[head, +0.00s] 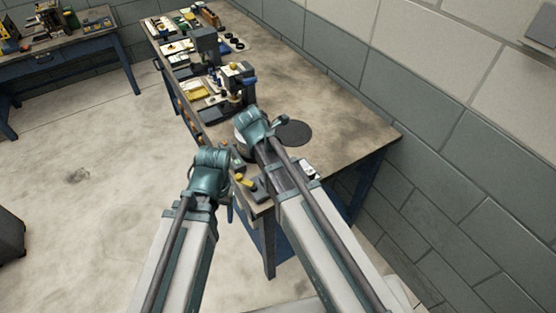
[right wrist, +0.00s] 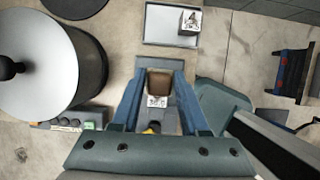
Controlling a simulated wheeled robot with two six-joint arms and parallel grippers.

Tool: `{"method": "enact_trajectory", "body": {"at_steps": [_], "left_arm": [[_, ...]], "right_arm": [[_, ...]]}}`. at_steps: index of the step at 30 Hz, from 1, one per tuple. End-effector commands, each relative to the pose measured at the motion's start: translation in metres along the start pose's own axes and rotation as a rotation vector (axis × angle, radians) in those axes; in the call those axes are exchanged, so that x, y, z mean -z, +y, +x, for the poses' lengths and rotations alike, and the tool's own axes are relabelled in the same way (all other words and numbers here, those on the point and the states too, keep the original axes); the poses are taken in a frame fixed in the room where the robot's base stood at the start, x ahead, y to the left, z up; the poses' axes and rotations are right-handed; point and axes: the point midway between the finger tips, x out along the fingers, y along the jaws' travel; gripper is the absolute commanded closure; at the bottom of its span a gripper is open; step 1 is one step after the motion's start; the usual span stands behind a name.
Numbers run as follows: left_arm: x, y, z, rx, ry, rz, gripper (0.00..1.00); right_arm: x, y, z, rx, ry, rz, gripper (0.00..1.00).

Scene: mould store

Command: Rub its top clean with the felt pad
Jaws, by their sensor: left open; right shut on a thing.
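My right gripper (right wrist: 158,78) is shut on a small brown block with a pale printed face (right wrist: 159,84), which looks like the felt pad. In the right wrist view it is held to the right of a round drum with a smooth grey top (right wrist: 38,50), apart from it. A black knob (right wrist: 8,69) shows on the drum's top at the picture's left edge. In the head view the drum (head: 240,135) is mostly hidden behind my right wrist, as is the right gripper. My left gripper (head: 228,203) is open beside the bench's near left edge; its fingers are barely visible.
A flat black disc (head: 294,133) lies on the bench (head: 335,130) beyond the drum. A shallow grey tray (right wrist: 165,38) holds a small marked block (right wrist: 190,21). A button box (right wrist: 72,124) sits by the drum. Machines (head: 238,82) stand farther along; the bench's right is clear.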

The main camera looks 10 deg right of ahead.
Motion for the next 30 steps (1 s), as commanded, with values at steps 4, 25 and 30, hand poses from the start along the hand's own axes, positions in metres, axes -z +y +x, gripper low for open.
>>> {"method": "enact_trajectory", "body": {"at_steps": [4, 25, 30], "left_arm": [[-0.001, -0.002, -0.020, 0.000, 0.000, 0.000, 0.41], [-0.003, -0.004, -0.046, 0.000, 0.000, 0.000, 0.41], [-0.004, -0.006, -0.059, 0.000, 0.000, 0.000, 0.41]], "right_arm": [[-0.008, 0.000, -0.019, 0.000, 0.000, 0.000, 1.00], [-0.018, 0.000, -0.043, 0.000, 0.000, 0.000, 1.00], [-0.023, 0.000, -0.055, 0.000, 0.000, 0.000, 1.00]]}}
